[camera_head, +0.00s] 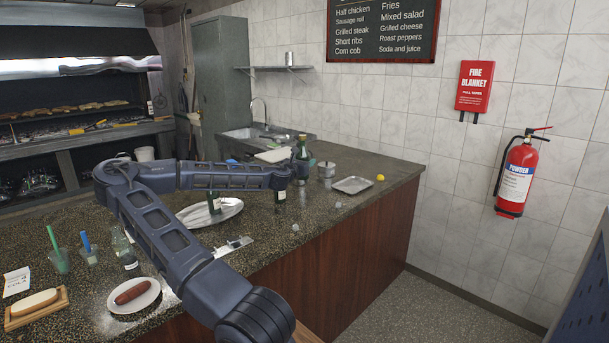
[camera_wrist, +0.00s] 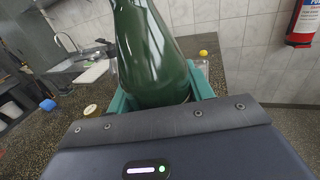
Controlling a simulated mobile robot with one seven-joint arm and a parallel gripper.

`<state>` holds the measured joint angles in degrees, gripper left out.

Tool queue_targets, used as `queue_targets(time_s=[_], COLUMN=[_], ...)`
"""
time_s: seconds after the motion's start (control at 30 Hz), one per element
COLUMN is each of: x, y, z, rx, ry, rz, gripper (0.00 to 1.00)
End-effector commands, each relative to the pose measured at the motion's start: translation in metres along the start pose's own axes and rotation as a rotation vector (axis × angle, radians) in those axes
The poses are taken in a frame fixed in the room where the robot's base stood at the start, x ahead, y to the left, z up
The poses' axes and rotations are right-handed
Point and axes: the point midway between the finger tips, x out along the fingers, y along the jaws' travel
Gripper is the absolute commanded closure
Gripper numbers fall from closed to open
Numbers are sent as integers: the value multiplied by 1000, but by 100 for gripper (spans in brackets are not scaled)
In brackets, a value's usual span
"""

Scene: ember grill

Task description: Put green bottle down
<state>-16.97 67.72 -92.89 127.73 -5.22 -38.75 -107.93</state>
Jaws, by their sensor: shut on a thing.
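My gripper (camera_head: 301,172) is at the far end of my arm, above the counter. In the wrist view its teal jaws (camera_wrist: 160,92) are shut around a dark green bottle (camera_wrist: 153,50). The bottle (camera_head: 301,149) looks roughly upright, and its upper part rises above my gripper in the head view.
A square metal tray (camera_head: 352,185), a yellow lemon (camera_head: 380,178) and a metal tin (camera_head: 326,170) lie right of my gripper. A sink (camera_head: 262,135) is behind. A plate with a sausage (camera_head: 132,291) is at the near left. The counter's right end has free room.

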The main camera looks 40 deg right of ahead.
Motion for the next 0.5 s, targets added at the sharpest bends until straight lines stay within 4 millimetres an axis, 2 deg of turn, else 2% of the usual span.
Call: queue_targets(time_s=[0.1,0.3,0.37,0.47,0.5], x=[0,-1,-3,-10,-14], y=[0,5,13,38,52], z=[11,16,16,17,17], rx=[2,0,-1,-1,-1], ry=[-2,-1,-1,-1,-1], rz=[0,10,27,76,104], gripper=[87,87,87,87,87])
